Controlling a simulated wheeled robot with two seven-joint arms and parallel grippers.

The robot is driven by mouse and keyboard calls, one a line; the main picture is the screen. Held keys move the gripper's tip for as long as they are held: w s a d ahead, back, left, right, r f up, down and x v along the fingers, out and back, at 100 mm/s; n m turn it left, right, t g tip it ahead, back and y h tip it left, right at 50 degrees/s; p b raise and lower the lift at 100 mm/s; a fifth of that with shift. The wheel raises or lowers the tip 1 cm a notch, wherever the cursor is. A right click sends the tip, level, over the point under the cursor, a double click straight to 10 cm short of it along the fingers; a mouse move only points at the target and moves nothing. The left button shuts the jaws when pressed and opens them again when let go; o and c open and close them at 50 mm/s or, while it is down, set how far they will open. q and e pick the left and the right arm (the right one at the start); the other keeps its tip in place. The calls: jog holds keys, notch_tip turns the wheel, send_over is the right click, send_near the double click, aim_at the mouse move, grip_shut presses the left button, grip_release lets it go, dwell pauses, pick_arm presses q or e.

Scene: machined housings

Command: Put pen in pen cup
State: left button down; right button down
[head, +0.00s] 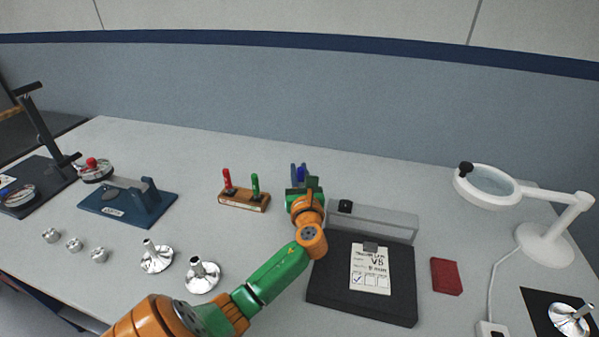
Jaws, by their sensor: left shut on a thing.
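My left gripper (299,175) is over the middle of the table, behind the black board, with its fingers pointing away from me. It is shut on a small blue thing (302,174), which seems to be the pen. The gripper hides most of it. A wooden block holder (244,202) stands left of the gripper, with a red pen-like piece (227,179) and a green one (255,186) upright in it. I cannot make out a separate pen cup. My right gripper is not in view.
Silver flanged parts (203,276) and a blue fixture (128,205) are left.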

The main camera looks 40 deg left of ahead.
pick_arm(q)
jog(key=shift+f, duration=0.1)
jog(key=c, duration=0.8)
grip_release()
jog(key=shift+r, duration=0.2)
jog(key=v, duration=1.2)
jog(key=shift+d, duration=0.1)
